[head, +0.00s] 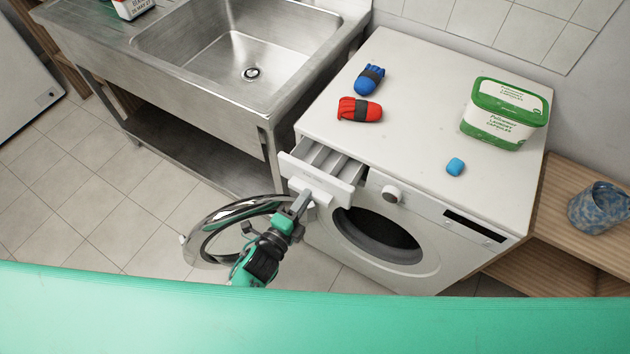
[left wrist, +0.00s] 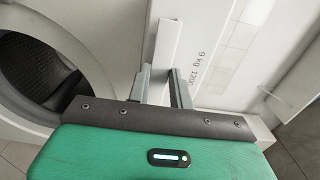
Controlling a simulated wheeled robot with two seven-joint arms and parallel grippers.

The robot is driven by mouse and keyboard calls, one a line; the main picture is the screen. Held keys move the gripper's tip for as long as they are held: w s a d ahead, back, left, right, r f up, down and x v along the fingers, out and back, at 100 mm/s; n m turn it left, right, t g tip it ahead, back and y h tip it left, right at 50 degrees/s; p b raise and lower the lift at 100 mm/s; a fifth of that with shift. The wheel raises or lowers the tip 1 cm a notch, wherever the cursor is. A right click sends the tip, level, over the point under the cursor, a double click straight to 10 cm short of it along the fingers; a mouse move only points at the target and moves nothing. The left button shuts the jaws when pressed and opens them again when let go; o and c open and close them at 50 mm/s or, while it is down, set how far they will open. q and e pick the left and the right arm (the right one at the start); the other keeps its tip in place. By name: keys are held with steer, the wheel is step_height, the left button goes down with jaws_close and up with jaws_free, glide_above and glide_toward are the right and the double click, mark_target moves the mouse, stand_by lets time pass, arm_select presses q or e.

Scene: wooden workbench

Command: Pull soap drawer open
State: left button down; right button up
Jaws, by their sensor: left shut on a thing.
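The soap drawer (head: 322,178) at the top left of the white washing machine (head: 440,130) is pulled out part way, and its inner compartments show. My left gripper (head: 303,203) is in front of the drawer and is shut on its white handle (left wrist: 166,55). In the left wrist view, the two fingers of my left gripper (left wrist: 162,85) stand on either side of the handle. The drawer front (left wrist: 198,50) with printed text shows behind it. My right gripper is not in view.
The round machine door (head: 215,232) hangs open beside my left gripper. On the machine top lie a blue bundle (head: 369,79), a red bundle (head: 360,109), a blue capsule (head: 455,166) and a green-white capsule tub (head: 505,113). A steel sink (head: 240,55) stands left.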

arm_select(q)
steer(key=v, duration=1.1)
steer(key=shift+p, duration=0.4)
steer(key=c, duration=1.2)
jaws_free()
steer(key=shift+c, duration=0.2)
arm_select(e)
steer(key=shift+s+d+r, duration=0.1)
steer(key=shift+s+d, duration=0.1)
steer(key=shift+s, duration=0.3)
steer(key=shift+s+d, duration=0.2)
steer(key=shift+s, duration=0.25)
arm_select(q)
steer(key=shift+s+a, duration=0.1)
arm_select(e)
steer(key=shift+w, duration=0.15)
arm_select(q)
steer(key=b+v, duration=0.2)
steer(key=v, duration=1.1)
steer(key=shift+s+a+b, duration=0.2)
steer(key=shift+s+b, duration=0.05)
steer(key=shift+b, duration=0.05)
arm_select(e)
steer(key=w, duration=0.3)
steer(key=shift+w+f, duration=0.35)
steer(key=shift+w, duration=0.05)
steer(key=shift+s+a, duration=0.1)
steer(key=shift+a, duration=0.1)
